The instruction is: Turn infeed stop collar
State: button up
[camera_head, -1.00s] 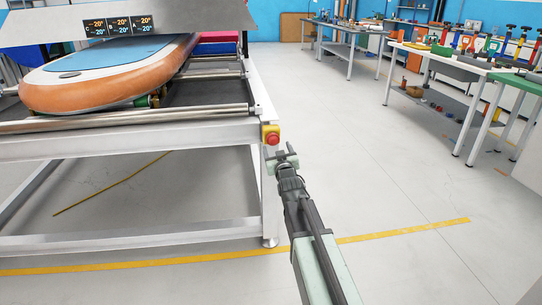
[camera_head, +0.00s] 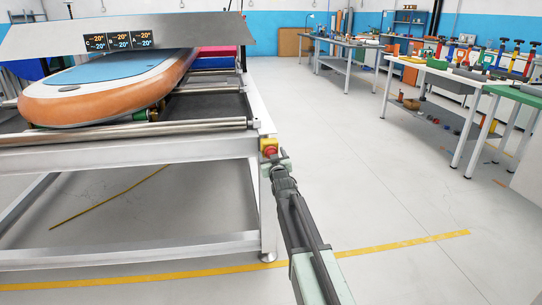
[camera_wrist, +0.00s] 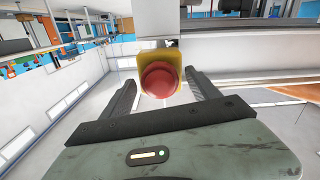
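The infeed stop is a red round button (camera_head: 270,152) in a yellow housing (camera_head: 267,143) at the right front corner of the machine frame. In the wrist view the red button (camera_wrist: 160,79) faces me near the centre, with the yellow housing (camera_wrist: 146,61) behind it. My gripper (camera_wrist: 162,80) is open, one dark finger on each side of the button, with visible gaps between the fingers and the red collar. In the head view my gripper (camera_head: 275,163) partly covers the lower part of the stop. I cannot tell how deep the fingers reach around it.
The machine frame (camera_head: 130,150) with rollers (camera_head: 140,130) carries an orange-rimmed inflatable board (camera_head: 105,95) on the left. A yellow floor line (camera_head: 400,244) crosses below. Workbenches (camera_head: 450,75) with tools stand at the right. The floor between is clear.

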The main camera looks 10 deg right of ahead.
jog(key=c, duration=1.3)
jog(key=shift+m, duration=3.1)
jog(key=o, duration=1.3)
jog(key=shift+o, duration=0.2)
